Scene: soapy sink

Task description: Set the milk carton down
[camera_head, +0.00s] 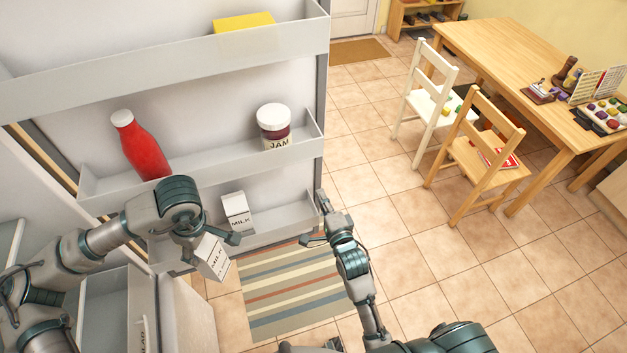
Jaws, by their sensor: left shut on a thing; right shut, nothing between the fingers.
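A white milk carton (212,259) with dark MILK lettering hangs tilted from my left gripper (207,236). The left gripper is shut on its upper part, in front of the open fridge door's lowest shelf. The carton's top is partly hidden by the gripper. A second milk carton (237,211) stands in that lowest door shelf (275,222), just behind and to the right of the held one. My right gripper (318,222) is shut and empty, beside the door's right edge.
A red bottle (143,150) leans in the middle door shelf with a jam jar (273,127). A yellow box (243,22) is in the top shelf. A striped rug (290,290) lies below on tiles. A fridge drawer (112,290) is at lower left. Chairs and a table stand right.

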